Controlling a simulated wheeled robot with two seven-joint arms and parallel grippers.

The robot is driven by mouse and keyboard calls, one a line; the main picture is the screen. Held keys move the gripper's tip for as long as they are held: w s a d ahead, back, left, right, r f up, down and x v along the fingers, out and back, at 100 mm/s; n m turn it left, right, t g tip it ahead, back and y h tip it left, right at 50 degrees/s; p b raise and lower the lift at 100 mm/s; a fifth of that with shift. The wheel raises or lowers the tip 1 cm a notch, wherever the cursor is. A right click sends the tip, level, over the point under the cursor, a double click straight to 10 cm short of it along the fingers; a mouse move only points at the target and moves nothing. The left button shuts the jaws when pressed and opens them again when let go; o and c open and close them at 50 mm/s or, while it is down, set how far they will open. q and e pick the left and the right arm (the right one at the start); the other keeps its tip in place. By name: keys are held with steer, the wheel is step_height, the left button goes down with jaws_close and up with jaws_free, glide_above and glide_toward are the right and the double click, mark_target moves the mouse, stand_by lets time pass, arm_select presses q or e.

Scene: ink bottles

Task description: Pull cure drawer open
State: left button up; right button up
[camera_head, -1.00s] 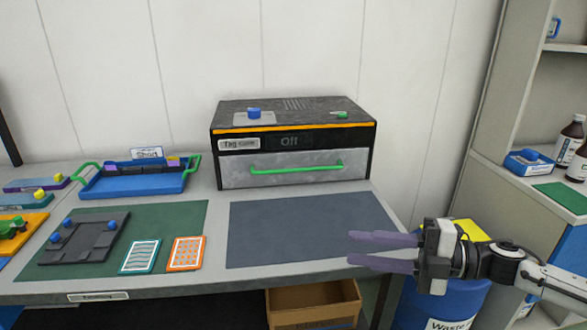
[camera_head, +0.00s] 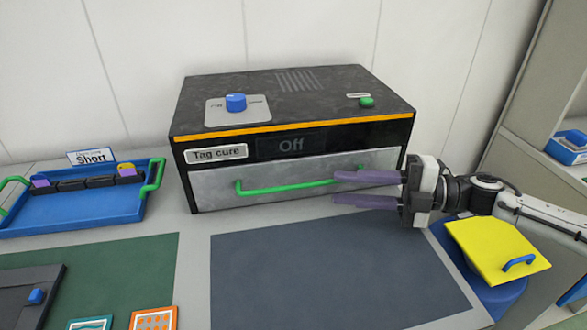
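The tag cure box (camera_head: 290,120) is black with an orange stripe and stands at the back of the table. Its display reads "Off". Its grey drawer front (camera_head: 215,187) is flush with the box, so the drawer looks closed. A long green handle (camera_head: 285,187) runs across the drawer front. My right gripper (camera_head: 335,188) comes in from the right with its two purple fingers apart. The upper finger covers the handle's right end; I cannot tell whether it touches it. My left gripper is not in view.
A dark blue-grey mat (camera_head: 330,270) lies clear in front of the box. A blue tray (camera_head: 80,212) labelled "Short" stands at left, near a green mat (camera_head: 130,270). A yellow lid (camera_head: 497,250) with a blue handle sits at the lower right.

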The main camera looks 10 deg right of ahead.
mark_target(305, 187)
steer(key=x, duration=0.4)
steer(key=p+x, duration=0.1)
steer(key=x, duration=0.3)
steer(key=shift+s+a, duration=0.2)
steer(key=shift+a, duration=0.05)
steer(key=shift+w+a, duration=0.3)
steer(key=shift+a, duration=0.3)
jaws_close()
